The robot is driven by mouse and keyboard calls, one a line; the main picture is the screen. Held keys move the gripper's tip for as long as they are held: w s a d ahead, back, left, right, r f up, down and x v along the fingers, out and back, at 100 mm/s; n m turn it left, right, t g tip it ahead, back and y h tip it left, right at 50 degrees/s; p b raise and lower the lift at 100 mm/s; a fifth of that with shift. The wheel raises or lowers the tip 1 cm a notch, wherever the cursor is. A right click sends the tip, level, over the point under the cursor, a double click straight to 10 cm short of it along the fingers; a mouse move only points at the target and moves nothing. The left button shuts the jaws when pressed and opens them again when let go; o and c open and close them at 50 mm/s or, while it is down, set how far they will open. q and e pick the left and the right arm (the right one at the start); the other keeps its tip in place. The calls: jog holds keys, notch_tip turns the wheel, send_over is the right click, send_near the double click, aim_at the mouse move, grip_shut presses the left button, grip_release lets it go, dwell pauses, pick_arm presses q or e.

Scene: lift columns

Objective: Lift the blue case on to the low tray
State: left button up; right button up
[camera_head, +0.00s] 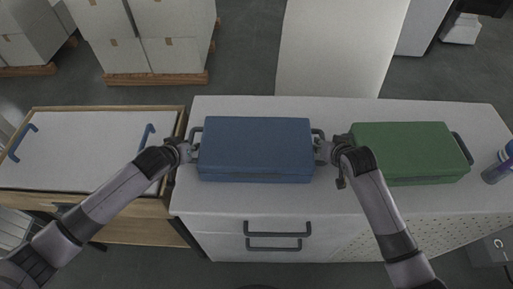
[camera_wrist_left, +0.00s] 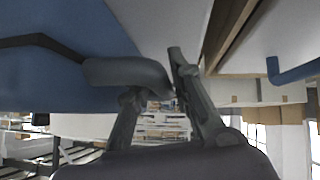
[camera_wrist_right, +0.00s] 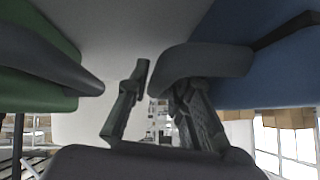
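The blue case (camera_head: 256,150) lies flat on the white worktop, with a dark handle at each end. My left gripper (camera_head: 184,150) is at its left handle (camera_wrist_left: 130,74). One finger is partly hidden behind the handle and the other is close against its outer side; whether they grip is unclear. My right gripper (camera_head: 328,152) is at the right handle (camera_wrist_right: 205,62). Its fingers are apart on either side of the handle, with a narrow gap showing at the outer finger. The low tray (camera_head: 80,150), white with blue handles, is left of the worktop.
A green case (camera_head: 408,152) lies close right of my right gripper. A blue bottle (camera_head: 497,165) stands at the worktop's right end. The worktop (camera_head: 240,205) is bare in front of the blue case. Boxes on pallets (camera_head: 150,40) stand behind.

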pick_arm(q)
grip_shut()
pick_arm(e)
grip_shut()
pick_arm(q)
jog(key=shift+w+r, duration=0.25)
jog(key=shift+r, duration=0.05)
pick_arm(e)
jog(key=shift+w+r, duration=0.25)
jog(key=shift+r, duration=0.05)
